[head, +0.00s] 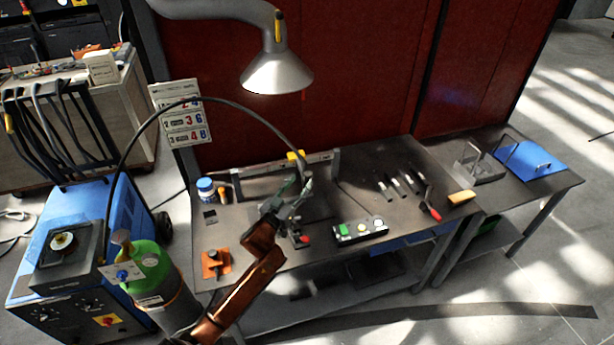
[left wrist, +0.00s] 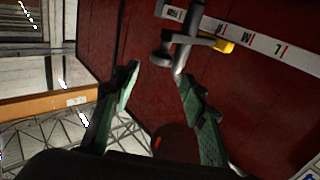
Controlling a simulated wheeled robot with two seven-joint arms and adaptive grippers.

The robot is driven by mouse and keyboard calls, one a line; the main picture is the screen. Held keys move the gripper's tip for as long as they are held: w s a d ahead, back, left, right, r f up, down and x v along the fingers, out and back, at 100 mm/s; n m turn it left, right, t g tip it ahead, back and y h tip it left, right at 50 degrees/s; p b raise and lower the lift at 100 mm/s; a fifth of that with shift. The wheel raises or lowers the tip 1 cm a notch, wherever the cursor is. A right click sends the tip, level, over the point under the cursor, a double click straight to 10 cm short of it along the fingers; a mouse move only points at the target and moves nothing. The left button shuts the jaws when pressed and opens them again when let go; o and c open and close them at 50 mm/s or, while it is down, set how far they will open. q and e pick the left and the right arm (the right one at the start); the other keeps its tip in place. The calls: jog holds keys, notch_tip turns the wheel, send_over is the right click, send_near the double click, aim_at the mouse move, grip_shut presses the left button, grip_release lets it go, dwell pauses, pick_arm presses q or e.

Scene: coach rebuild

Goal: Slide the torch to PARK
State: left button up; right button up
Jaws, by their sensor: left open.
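The torch shows in the left wrist view as a grey metal body (left wrist: 178,50) with a yellow part (left wrist: 222,45), on a pale rail (left wrist: 265,45) with red marks. Lettering shows at the rail's end beside the torch, too small to read surely. In the head view the rail (head: 262,178) runs along the back of the bench, with the torch's yellow part (head: 295,156) on it. My left gripper (head: 303,182) is open just in front of the torch; its green fingers (left wrist: 158,73) stand apart, with the torch beyond the tips, apparently not gripped. My right gripper is not in view.
A black cable arcs from the torch to the blue welder (head: 80,230). A red screen (head: 330,80) stands behind.

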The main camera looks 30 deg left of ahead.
aim_at(306, 177)
pick_arm(q)
jog(key=w, duration=0.3)
jog(key=shift+w+f, duration=0.25)
jog(key=shift+w, duration=0.05)
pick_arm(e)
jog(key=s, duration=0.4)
pick_arm(q)
jog(key=shift+w+f, duration=0.2)
jog(key=shift+w, duration=0.25)
jog(key=shift+w+f, duration=0.2)
jog(key=shift+w, duration=0.25)
jog(key=shift+s+a+r, duration=0.15)
jog(key=shift+s+r, duration=0.15)
jog(key=shift+r, duration=0.1)
jog(key=shift+w+f, duration=0.25)
jog(key=shift+w, duration=0.05)
jog(key=shift+c, duration=0.5)
jog(key=shift+s, duration=0.2)
jog(key=c, duration=0.9)
grip_shut()
jog(key=w+d, duration=0.6)
jog(key=w, duration=0.1)
jog(key=shift+w+d+r+b, duration=0.2)
jog(key=shift+w+d+b, duration=0.2)
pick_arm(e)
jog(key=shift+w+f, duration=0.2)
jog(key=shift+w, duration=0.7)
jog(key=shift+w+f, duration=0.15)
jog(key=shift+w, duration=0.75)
